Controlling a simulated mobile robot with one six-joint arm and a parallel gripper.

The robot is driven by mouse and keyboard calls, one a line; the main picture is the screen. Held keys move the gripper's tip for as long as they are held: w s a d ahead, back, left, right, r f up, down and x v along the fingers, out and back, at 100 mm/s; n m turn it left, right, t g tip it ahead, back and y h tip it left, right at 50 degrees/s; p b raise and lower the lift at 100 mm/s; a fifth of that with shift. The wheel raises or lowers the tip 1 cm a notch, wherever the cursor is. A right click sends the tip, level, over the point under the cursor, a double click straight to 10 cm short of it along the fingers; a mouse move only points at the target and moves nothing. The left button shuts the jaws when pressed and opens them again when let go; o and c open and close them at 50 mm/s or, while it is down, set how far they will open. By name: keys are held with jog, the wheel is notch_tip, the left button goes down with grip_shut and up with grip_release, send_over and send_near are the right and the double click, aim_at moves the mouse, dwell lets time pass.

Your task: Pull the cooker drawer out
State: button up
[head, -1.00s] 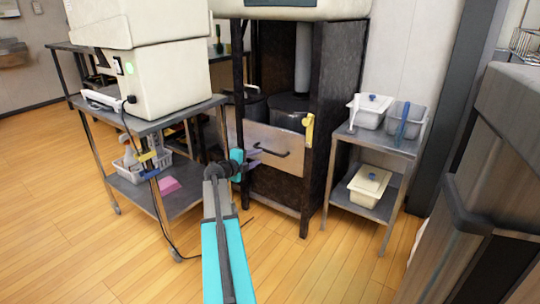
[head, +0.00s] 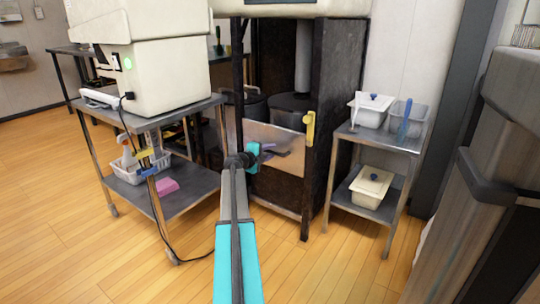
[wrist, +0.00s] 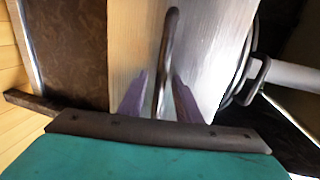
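The cooker drawer (head: 290,140) has a pale front panel set low in the dark cooker cabinet (head: 338,110). It also shows in the wrist view (wrist: 208,50). Its dark bar handle (wrist: 170,35) runs up the middle of the panel there. My gripper (wrist: 160,88) has its two purple fingers apart, one on each side of the handle's near part, with gaps visible. In the head view my gripper (head: 278,153) is in front of the drawer panel and hides most of the handle.
A yellow fitting (head: 310,128) is on the cabinet's front post beside the drawer. A metal cart (head: 175,115) with a white machine stands left, and a small metal stand (head: 385,140) with tubs stands right. Wooden floor (head: 310,260) in front is clear.

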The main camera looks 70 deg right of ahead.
jog(key=shift+d, duration=0.1)
grip_shut()
jog(key=shift+s, duration=0.15)
